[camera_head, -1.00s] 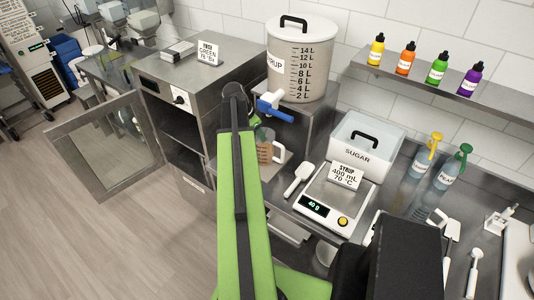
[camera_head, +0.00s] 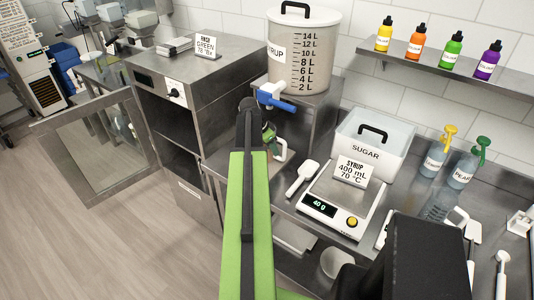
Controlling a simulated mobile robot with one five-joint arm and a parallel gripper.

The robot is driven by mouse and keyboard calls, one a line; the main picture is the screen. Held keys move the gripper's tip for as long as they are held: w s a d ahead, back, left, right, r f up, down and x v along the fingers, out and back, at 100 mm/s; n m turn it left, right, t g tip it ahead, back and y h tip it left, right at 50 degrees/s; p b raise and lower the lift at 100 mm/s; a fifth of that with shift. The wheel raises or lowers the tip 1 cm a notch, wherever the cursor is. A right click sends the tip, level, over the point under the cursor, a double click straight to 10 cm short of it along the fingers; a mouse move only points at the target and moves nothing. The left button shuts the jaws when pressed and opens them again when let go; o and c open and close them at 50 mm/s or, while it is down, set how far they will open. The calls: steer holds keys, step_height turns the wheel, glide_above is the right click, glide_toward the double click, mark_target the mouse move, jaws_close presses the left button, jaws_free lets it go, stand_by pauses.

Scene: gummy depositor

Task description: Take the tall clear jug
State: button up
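A jug with a pale handle (camera_head: 284,151) stands below the blue tap of the syrup container. My green arm hides most of its body, so only the handle side shows. My gripper (camera_head: 268,136) is at the far end of the arm, at the jug and just under the tap. The arm's end covers its fingers, so I cannot see whether they are open or touch the jug.
The syrup container (camera_head: 305,50) with its blue tap (camera_head: 276,96) stands above. A scale (camera_head: 343,205) reading 40 g, a white scoop (camera_head: 301,178) and a sugar bin (camera_head: 370,140) are to the right. An open cabinet door (camera_head: 100,147) juts out left.

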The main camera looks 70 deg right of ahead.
jaws_close()
stand_by(1.4)
